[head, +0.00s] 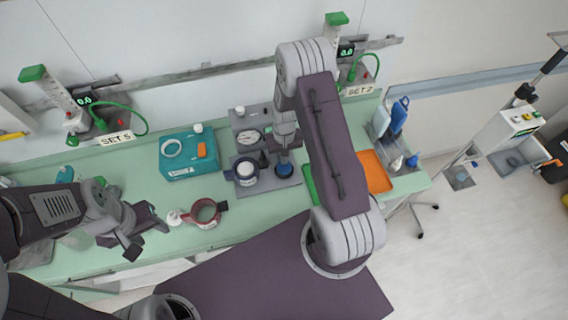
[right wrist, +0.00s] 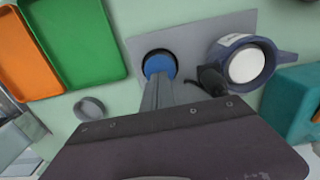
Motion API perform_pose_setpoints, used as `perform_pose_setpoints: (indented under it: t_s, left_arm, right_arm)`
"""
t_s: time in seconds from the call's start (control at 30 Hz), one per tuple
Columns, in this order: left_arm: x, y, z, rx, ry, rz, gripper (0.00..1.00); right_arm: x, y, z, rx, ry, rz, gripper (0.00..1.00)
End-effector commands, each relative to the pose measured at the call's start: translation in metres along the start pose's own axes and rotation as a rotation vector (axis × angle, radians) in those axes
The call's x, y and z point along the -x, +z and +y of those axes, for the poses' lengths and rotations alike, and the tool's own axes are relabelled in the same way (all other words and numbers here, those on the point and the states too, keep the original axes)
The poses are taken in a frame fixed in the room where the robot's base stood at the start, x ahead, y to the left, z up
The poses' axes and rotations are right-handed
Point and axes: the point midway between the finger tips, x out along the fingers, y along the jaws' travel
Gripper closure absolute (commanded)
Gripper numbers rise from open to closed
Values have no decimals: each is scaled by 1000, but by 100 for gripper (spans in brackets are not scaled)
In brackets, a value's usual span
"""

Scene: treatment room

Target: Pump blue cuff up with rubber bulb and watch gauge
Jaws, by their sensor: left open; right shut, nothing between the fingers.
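The blue cuff (head: 234,175) is wrapped around a white cylinder on a grey board; it also shows in the right wrist view (right wrist: 290,62). A round gauge (head: 248,137) lies on the board behind it; its reading is too small to tell. A blue round piece in a dark ring (head: 284,170), perhaps the rubber bulb, is right of the cuff (right wrist: 158,65). My right gripper (right wrist: 157,82) is shut and empty, its tips over or at this piece; contact cannot be told. My left gripper (head: 145,232) is open and empty, left of a red cuff (head: 206,212).
A teal box (head: 188,160) stands left of the board. A green tray (right wrist: 75,38) and an orange tray (head: 375,171) lie right of it. Blue bottles (head: 399,115) stand at the right end. Wall displays (head: 84,101) stand behind the bench.

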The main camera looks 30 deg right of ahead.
Motion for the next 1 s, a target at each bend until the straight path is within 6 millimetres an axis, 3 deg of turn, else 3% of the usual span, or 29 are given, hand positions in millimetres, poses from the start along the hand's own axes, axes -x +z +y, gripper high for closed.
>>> perform_pose_setpoints:
  t_s: [0.3, 0.7, 1.0]
  left_arm:
    - [-15, 2, 0, 0, 0, 0, 51]
    - [7, -1, 0, 0, 0, 0, 51]
    - [6, -1, 0, 0, 0, 0, 51]
  right_arm:
    - [-19, 0, 0, 0, 0, 0, 100]
    - [8, 0, 0, 0, 0, 1, 100]
    - [7, 0, 0, 0, 0, 0, 100]
